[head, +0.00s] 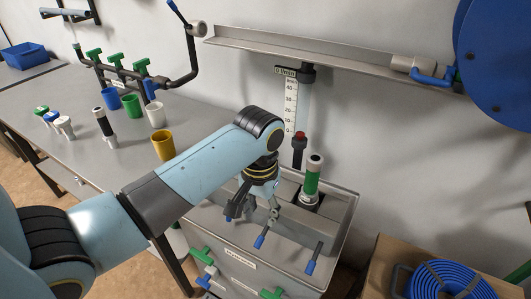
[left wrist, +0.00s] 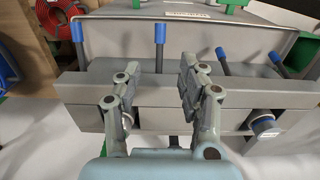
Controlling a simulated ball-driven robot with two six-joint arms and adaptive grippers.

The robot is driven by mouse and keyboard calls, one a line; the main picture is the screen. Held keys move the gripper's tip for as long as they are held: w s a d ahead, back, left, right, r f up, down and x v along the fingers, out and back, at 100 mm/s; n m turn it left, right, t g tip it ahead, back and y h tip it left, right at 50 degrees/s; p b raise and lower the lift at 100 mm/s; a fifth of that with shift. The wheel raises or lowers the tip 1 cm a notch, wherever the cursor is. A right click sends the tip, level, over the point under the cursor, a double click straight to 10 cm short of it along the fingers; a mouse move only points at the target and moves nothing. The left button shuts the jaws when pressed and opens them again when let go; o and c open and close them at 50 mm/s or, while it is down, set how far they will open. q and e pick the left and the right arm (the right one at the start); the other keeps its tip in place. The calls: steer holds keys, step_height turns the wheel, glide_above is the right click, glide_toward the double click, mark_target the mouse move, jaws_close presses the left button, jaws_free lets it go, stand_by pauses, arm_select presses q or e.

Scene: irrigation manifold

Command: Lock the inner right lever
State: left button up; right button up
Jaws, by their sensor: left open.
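The inner right lever is a grey rod with a blue tip (head: 260,241) on the grey manifold bar over the box. In the left wrist view the lever (left wrist: 159,42) shows between the two finger lines, just beyond the tips. My left gripper (head: 253,212) is open and empty above the bar; its spread fingers (left wrist: 160,70) also show in the wrist view. I see no contact with the lever. The outer right lever (head: 310,265) stands apart, to the right in the head view. The left-hand levers are largely hidden there by my gripper. My right gripper is not in view.
A green-banded cylinder (head: 312,178) stands on the box behind my gripper. Green handles (head: 208,257) stick out at the box front. A box with a blue hose coil (head: 450,281) is at the right. The table at left holds several cups, including a yellow one (head: 163,145).

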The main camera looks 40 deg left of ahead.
mark_target(261, 237)
arm_select(q)
step_height(261, 237, down, 10)
steer(key=shift+f+b, duration=0.1)
steer(key=shift+b, duration=0.35)
jaws_close()
